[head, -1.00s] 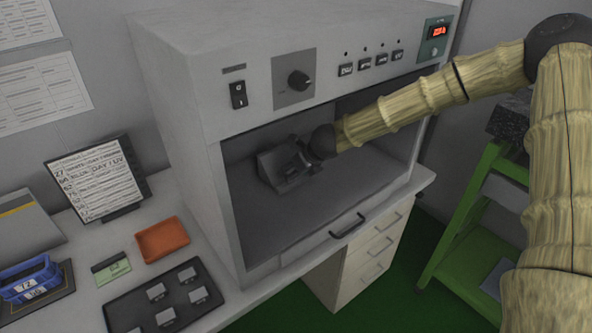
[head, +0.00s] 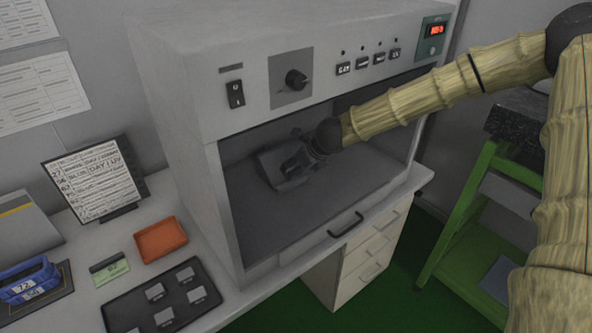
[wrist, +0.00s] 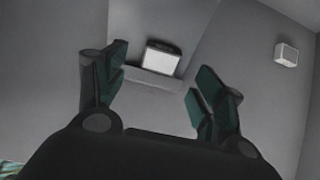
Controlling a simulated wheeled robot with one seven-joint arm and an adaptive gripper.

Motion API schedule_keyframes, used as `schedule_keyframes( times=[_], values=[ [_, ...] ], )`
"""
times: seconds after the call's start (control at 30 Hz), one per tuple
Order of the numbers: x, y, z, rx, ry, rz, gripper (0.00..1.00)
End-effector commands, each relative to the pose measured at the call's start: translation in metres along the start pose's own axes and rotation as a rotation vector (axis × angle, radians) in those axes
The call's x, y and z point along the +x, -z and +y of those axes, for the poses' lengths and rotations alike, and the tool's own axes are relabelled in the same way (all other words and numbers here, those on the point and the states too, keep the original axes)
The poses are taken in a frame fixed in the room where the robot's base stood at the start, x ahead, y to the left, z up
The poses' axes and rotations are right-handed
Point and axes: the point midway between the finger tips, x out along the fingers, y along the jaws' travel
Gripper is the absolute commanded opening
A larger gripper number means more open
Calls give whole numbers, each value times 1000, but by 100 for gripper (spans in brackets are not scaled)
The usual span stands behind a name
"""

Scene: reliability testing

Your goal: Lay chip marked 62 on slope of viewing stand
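The grey viewing stand (head: 268,163) is inside the cabinet, partly hidden by my gripper (head: 297,163). In the wrist view a pale chip (wrist: 162,58) lies on the stand's sloped face, its lower edge at a ledge (wrist: 153,86). No marking on it can be read. My gripper (wrist: 158,88) has its two teal-padded fingers spread wide, one on each side of the chip in the picture, with clear gaps to both. Nothing is between the pads.
The cabinet's front (head: 290,90) is open, with side walls and a top around my arm. Left on the bench are a black tray (head: 130,312) with several chips, an orange dish (head: 160,240), a blue-handled item (head: 30,280) and a list board (head: 95,182).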

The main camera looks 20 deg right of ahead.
Motion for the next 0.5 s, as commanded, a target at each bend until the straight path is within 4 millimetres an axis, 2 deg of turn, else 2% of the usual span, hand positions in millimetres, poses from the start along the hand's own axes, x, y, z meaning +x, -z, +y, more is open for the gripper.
schedule_keyframes(
  times=[0.5],
  values=[
    [-63, 0, 0, 0, 1, -1, 69]
  ],
)
